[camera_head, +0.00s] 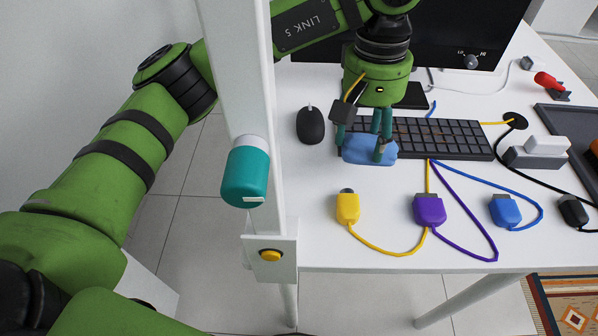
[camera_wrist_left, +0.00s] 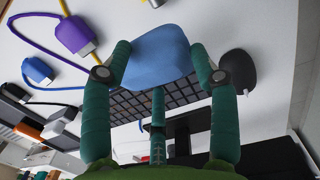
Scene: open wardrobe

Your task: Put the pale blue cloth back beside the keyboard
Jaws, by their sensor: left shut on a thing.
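The blue cloth (camera_head: 366,149) shows as a small rounded bundle at the front left corner of the keyboard (camera_head: 445,139). My left gripper (camera_head: 367,153) comes down over the cloth from above and is shut on it. In the left wrist view the cloth (camera_wrist_left: 160,58) sits between the green fingers of the gripper (camera_wrist_left: 162,68), and the keyboard (camera_wrist_left: 185,92) shows behind it. The cloth hides part of the keyboard's left end. I cannot tell whether the cloth touches the table. My right gripper is not in view.
A black mouse (camera_head: 310,125) lies left of the keyboard. Yellow (camera_head: 347,208), purple (camera_head: 429,210) and blue (camera_head: 505,211) plugs with cables lie in front. A monitor (camera_head: 455,40) stands behind. A white post with a teal cylinder (camera_head: 245,177) rises at the table's left edge.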

